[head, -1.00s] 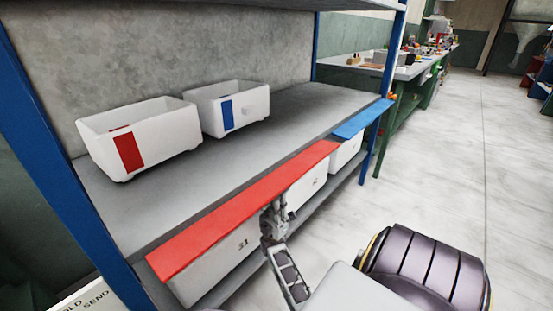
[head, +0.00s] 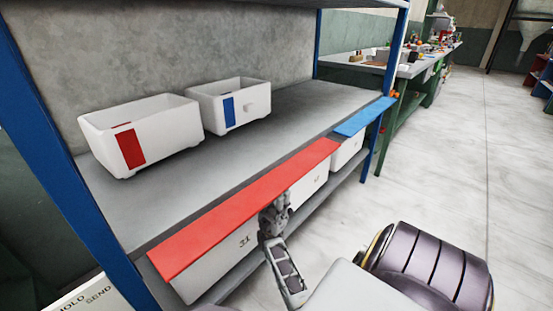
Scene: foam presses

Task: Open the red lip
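The red lip (head: 245,207) is a long flat red strip along the front edge of the grey shelf (head: 128,212). It sticks out over the white drawers (head: 215,270) below, one of which is marked 31. My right gripper (head: 276,204) is at the front edge of the red lip, right of the 31 mark, with its fingertips near the underside of the lip. Whether it touches the lip, and whether its fingers are open or shut, I cannot tell. My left gripper is not in view.
A white bin with a red label (head: 172,116) and a white bin with a blue label (head: 249,90) stand on the shelf. A blue lip (head: 364,117) lies farther along the edge. Blue posts (head: 68,180) frame the rack.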

